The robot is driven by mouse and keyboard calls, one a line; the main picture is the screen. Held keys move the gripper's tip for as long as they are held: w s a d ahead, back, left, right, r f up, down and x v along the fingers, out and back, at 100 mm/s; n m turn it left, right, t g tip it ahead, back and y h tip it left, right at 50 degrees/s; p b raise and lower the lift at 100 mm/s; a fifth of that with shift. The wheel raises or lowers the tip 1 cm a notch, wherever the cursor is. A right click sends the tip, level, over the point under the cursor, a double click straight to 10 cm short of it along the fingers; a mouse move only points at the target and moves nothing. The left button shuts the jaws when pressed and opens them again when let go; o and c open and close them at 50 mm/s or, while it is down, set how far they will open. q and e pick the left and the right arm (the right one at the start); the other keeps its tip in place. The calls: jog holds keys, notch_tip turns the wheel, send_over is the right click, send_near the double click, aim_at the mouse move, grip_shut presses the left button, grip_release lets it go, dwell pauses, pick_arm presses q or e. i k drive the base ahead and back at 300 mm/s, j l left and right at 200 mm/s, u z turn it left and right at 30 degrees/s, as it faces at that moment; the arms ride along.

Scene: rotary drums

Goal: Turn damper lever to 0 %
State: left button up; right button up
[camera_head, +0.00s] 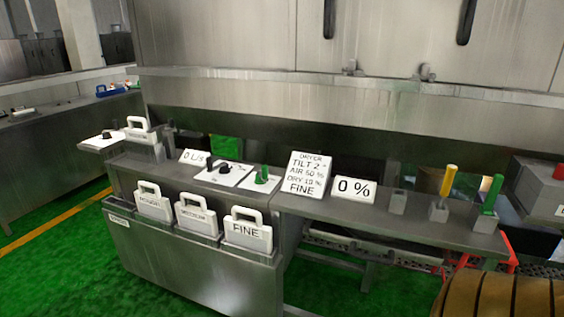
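Several handles stand along the grey metal bench, and I cannot tell for sure which one is the damper lever. A short green lever (263,174) stands on a white plate on the left bench. On the right shelf, a yellow lever (447,180) and a green lever (490,195) stand upright in small grey blocks. A white sign reading "0 %" (355,190) stands left of these blocks. A taller sign (307,174) reads "DRYER, TILT 2, AIR 60 %, DRY 19 %, FINE", its small print hard to read. Neither gripper is in view.
A black knob (224,168) sits beside a "0 L/s" sign (194,157). A brown banded round object (500,296) fills the lower right. Green floor (60,265) is clear at left.

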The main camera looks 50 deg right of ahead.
aim_at(224, 168)
jog(key=z, duration=1.55)
jog(key=i+j+z, duration=0.2)
jog(key=z, duration=0.15)
jog(key=i+j+z, duration=0.15)
jog(key=j+z, duration=0.2)
jog(key=j, duration=0.15)
jog(key=i+j+z, duration=0.1)
jog(key=j+z, duration=0.2)
jog(key=j, duration=0.1)
